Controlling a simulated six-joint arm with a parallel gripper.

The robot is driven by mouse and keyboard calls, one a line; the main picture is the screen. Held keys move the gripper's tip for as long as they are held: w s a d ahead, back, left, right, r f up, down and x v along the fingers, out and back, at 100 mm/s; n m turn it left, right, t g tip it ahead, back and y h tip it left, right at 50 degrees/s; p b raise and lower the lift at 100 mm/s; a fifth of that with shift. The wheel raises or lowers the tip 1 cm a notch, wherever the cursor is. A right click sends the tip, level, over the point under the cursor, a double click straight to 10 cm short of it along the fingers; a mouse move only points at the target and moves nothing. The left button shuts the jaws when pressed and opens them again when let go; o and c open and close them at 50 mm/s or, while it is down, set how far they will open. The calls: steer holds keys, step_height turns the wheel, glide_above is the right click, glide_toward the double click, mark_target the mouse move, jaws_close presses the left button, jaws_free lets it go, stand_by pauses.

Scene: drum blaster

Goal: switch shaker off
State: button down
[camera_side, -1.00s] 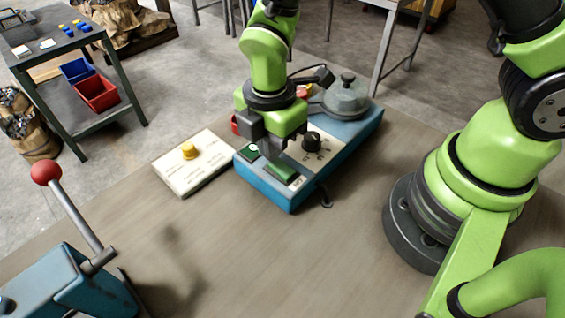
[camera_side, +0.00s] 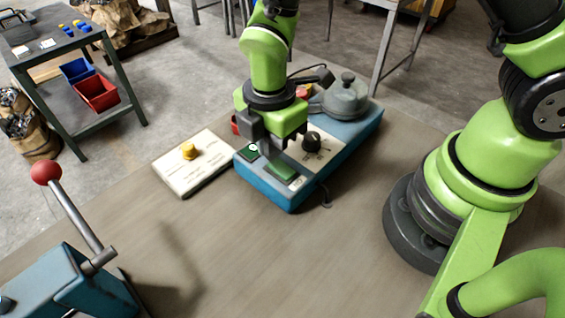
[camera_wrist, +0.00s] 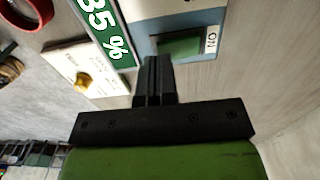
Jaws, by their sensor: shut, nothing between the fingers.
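The shaker (camera_side: 345,165) is a blue box on the table with a pale top panel. A black dial (camera_side: 312,141) and a green switch (camera_side: 281,170) sit on its top. In the wrist view the green switch (camera_wrist: 181,46) has an "ON" label beside it, and a green display (camera_wrist: 103,28) reads "35 %". My gripper (camera_side: 268,153) is shut and empty, over the panel by the switch. In the wrist view my gripper (camera_wrist: 155,62) has its fingertips at the near edge of the switch; I cannot tell whether they touch it. My gripper hides part of the panel.
A cream box with a yellow button (camera_side: 190,151) stands left of the shaker. A round grey lidded vessel (camera_side: 346,96) is at the shaker's far end. A lever with a red ball (camera_side: 46,172) is at the left. The table's front middle is clear.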

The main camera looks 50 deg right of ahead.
steer(key=shift+f, duration=0.8)
steer(key=shift+r, duration=3)
steer(key=shift+r, duration=0.15)
steer(key=s+d+r+m+t+y, duration=0.1)
steer(key=s+d+r+m+t, duration=0.2)
steer(key=s+r+m, duration=0.3)
steer(key=s+d+r+m+t+y, duration=0.1)
steer(key=s+d+r+m+t, duration=0.3)
steer(key=r+m, duration=0.8)
steer(key=s+d+m, duration=0.2)
steer(key=m, duration=0.2)
steer(key=shift+r, duration=0.3)
